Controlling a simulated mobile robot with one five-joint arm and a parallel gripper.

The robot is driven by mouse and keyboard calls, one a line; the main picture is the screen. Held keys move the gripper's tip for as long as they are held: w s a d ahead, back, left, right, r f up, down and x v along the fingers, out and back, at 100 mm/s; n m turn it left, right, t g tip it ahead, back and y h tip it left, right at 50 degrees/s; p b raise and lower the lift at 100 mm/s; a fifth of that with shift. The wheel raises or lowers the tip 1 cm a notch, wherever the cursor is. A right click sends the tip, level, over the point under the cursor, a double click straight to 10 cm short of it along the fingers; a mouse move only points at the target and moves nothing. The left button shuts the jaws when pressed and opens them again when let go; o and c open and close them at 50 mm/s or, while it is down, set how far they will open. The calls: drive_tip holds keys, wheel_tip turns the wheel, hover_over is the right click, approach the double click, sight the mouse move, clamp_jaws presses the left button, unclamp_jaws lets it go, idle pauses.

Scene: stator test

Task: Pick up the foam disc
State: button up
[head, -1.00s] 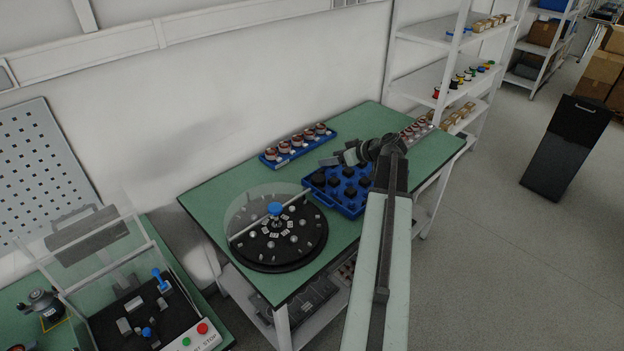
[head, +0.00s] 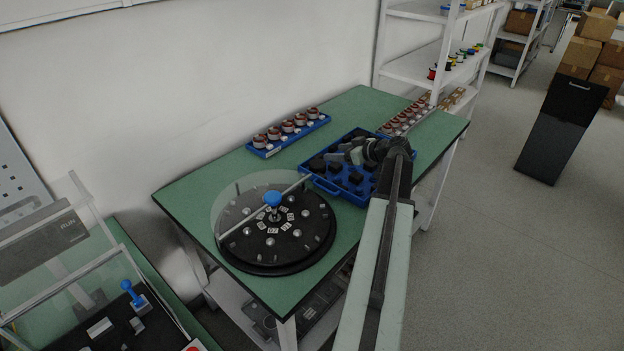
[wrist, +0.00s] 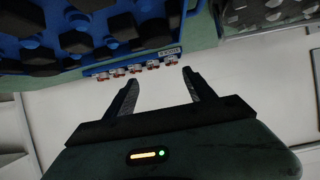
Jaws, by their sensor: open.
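No foam disc can be told for certain in either view. A blue tray (head: 322,183) with several dark pieces stands on the green table; whether one is the foam disc I cannot tell. It also fills the upper left of the wrist view (wrist: 75,62), with the dark pieces seen close. My gripper (head: 338,158) is over the tray's left part in the head view and partly blends with it. In the wrist view my gripper (wrist: 157,84) is open, with nothing between the fingers.
A round black fixture (head: 275,258) with a blue knob and clear cover stands left of the tray. A long blue tray (head: 265,154) of copper-coloured parts lies near the wall. More such parts (head: 405,118) stand at the back right. Bare table shows at the left.

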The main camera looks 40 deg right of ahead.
drive_tip(key=b, duration=0.3)
approach(320, 164)
drive_tip(key=shift+d+x, duration=0.25)
drive_tip(key=shift+x, duration=0.75)
drive_tip(key=shift+w, duration=0.1)
drive_tip(key=b+x, duration=0.3)
drive_tip(key=x, duration=0.4)
drive_tip(key=shift+w+a+f+b, duration=0.2)
drive_tip(key=shift+w+b, duration=0.05)
drive_tip(key=shift+b, duration=0.05)
drive_tip(key=shift+r, duration=0.1)
drive_tip(key=c, duration=1)
